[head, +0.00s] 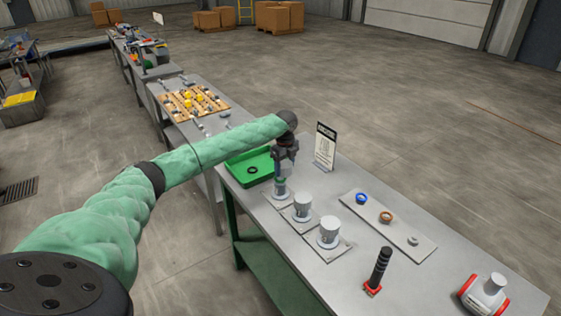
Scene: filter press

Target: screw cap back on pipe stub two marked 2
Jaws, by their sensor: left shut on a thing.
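Three grey pipe stubs stand in a row on square plates on the table: a far one (281,193), a middle one (302,208) and a near one (329,233). Their number marks are too small to read. My left gripper (282,174) points down right over the far stub. It is shut on a small piece, which looks like the cap and is mostly hidden by the fingers. I cannot tell whether this piece touches the stub or sits in its thread. My right gripper is not in view.
A green tray (236,178) holding a dark ring (252,170) lies behind the stubs. A sign (325,146) stands to the right. A grey strip (398,232) carries blue, brown and grey rings. A black-handled tool (379,266) and a red-and-white object (485,296) are nearer.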

